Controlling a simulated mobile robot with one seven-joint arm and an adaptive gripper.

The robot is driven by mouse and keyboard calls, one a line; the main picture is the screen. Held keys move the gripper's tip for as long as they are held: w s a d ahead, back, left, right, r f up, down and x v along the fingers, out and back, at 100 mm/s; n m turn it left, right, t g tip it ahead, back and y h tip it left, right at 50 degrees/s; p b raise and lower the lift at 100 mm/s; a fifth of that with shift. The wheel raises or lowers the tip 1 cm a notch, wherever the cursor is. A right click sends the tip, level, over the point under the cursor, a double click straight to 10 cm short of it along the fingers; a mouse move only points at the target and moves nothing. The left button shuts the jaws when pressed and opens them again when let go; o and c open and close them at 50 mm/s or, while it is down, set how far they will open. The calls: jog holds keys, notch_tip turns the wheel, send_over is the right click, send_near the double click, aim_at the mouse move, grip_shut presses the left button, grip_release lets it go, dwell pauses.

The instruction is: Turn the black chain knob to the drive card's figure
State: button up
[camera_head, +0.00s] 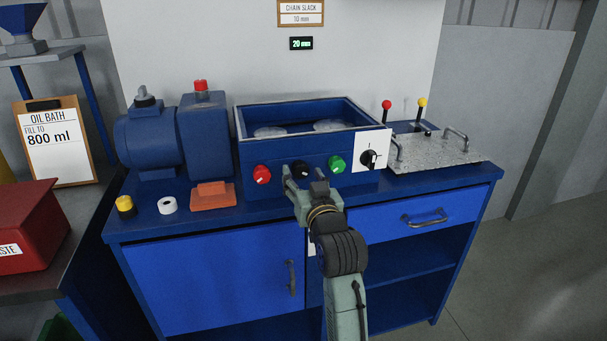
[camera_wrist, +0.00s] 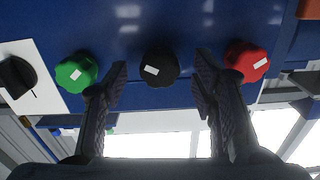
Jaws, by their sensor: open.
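The black chain knob (camera_head: 300,168) sits on the front of the blue tester box, between the red knob (camera_head: 262,174) and the green knob (camera_head: 336,164). In the wrist view the black knob (camera_wrist: 160,66) shows a white mark, with the red knob on its right and the green on its left. My gripper (camera_head: 304,180) is open in front of it; its fingers (camera_wrist: 160,88) lie either side of the knob's line with gaps, not touching it. The wall card (camera_head: 301,13) reads "CHAIN SLACK 10 mm"; the display (camera_head: 301,43) below it reads 20 mm.
A black rotary switch (camera_head: 369,159) on a white plate is right of the green knob. Red-tipped (camera_head: 386,104) and yellow-tipped (camera_head: 422,103) levers stand behind a metal plate (camera_head: 440,154). A motor (camera_head: 149,140), white roll (camera_head: 167,205) and orange block (camera_head: 210,195) are at left.

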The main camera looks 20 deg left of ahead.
jog(key=shift+w+a, duration=0.15)
jog(key=shift+w, duration=0.05)
jog(key=shift+c, duration=0.4)
jog(key=c, duration=1.1)
jog(key=shift+o, duration=0.2)
jog(key=shift+n+b, duration=0.3)
